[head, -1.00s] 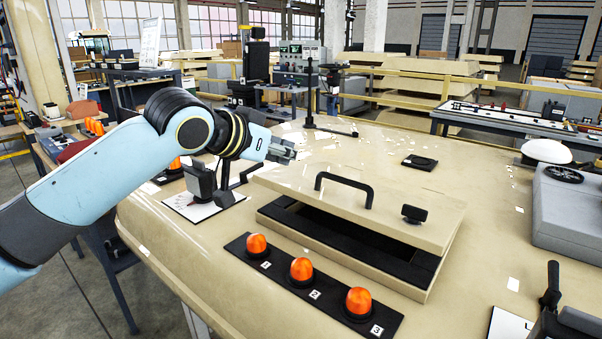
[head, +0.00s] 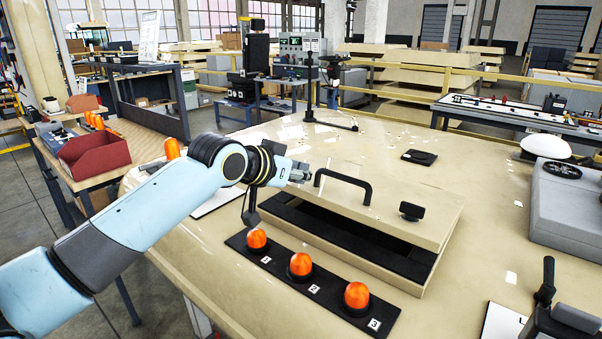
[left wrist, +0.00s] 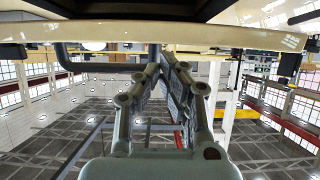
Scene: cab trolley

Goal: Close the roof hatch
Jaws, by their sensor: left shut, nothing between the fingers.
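The roof hatch lid (head: 395,215) is a flat beige panel. It stands open over its frame (head: 370,262), with a dark gap along the front. A black arched handle (head: 345,174) and a small black latch or knob (head: 411,211) sit on top of it. My right gripper is out of view.
A black strip with orange beacons (head: 300,264) lies in front of the hatch. A black pad (head: 419,157) lies behind it. A thin black stand (head: 309,95) rises at the back, and a grey unit (head: 575,200) stands at right. The roof between is mostly clear.

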